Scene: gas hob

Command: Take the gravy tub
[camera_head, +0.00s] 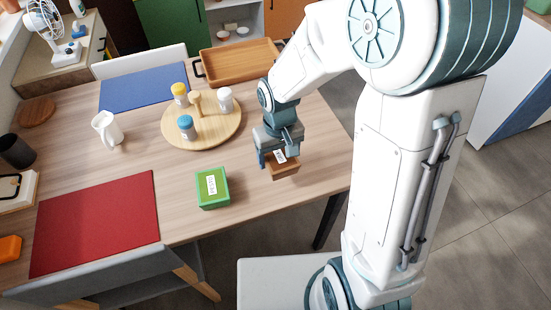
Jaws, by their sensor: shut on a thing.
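The gravy tub, a small brown box (284,170) with a white label on top, is between the fingers of my gripper (279,155) near the right side of the wooden table. My gripper points down and is shut on the tub. The fingers hide part of the tub's top and sides. The label is too small to read. I cannot tell whether the tub touches the table or hangs just above it.
A green labelled box (213,188) stands left of the tub on the table (195,225). A round board (225,128) holds several shakers behind it. A wooden tray (238,62) lies at the back. A white mug (107,129) and red mat (98,222) are farther left.

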